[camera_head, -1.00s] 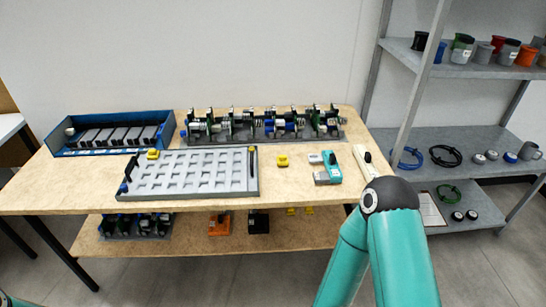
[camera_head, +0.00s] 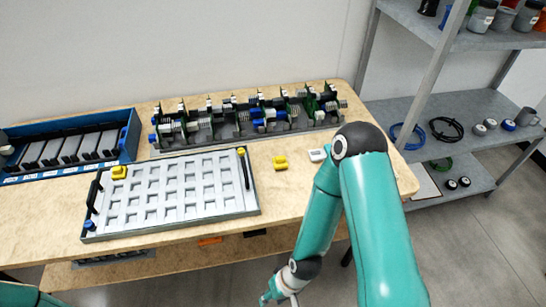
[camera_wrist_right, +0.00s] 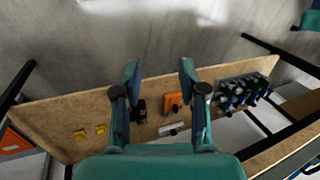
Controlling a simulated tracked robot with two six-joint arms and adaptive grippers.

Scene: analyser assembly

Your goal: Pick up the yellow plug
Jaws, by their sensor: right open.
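A small yellow plug (camera_head: 280,162) lies on the table between the grey tray and my right arm. A second yellow piece (camera_head: 119,172) sits at the tray's upper left corner. Two more yellow pieces, (camera_wrist_right: 80,134) and (camera_wrist_right: 101,129), lie on the lower shelf in the right wrist view. My right gripper (camera_head: 272,298) is low at the bottom edge of the head view, below the table front and apart from the plug. The right wrist view shows its fingers (camera_wrist_right: 160,75) spread with nothing between them. My left gripper is not in view.
The grey tray (camera_head: 91,237) with empty pockets fills the table's middle. A rack of circuit parts (camera_head: 245,122) stands behind it, a blue bin (camera_head: 130,134) at left. The lower shelf (camera_wrist_right: 60,112) holds orange and black items. A metal shelf unit (camera_head: 402,108) stands at right.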

